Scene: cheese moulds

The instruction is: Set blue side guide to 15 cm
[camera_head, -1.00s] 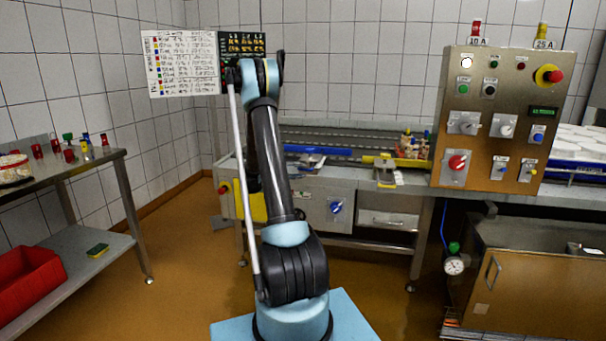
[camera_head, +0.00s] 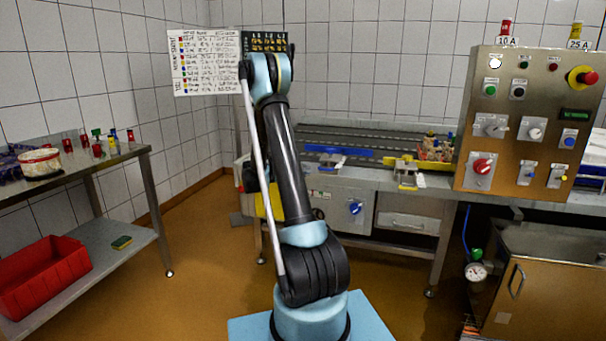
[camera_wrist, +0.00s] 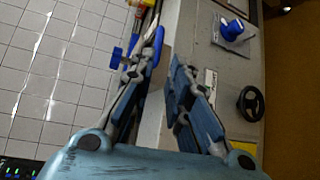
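The blue side guide (camera_head: 345,152) is a long blue bar along the near side of the grey conveyor (camera_head: 380,139) in the head view. My arm hides the area at its left. In the wrist view a blue strip (camera_wrist: 156,52) and a small blue knob (camera_wrist: 117,53) show close to the left finger; I cannot tell whether they touch it. My gripper (camera_wrist: 157,68) has its two fingers apart with a gap between them and nothing clearly held. In the head view my gripper is hidden behind my arm. No scale reading in cm is legible.
A yellow guide (camera_head: 432,164) lies right of the blue one. The machine front carries a blue knob (camera_head: 355,208) and a black handwheel (camera_wrist: 250,103). A control panel (camera_head: 540,105) stands at right. A side table (camera_head: 60,180) with a red bin (camera_head: 45,278) stands at left.

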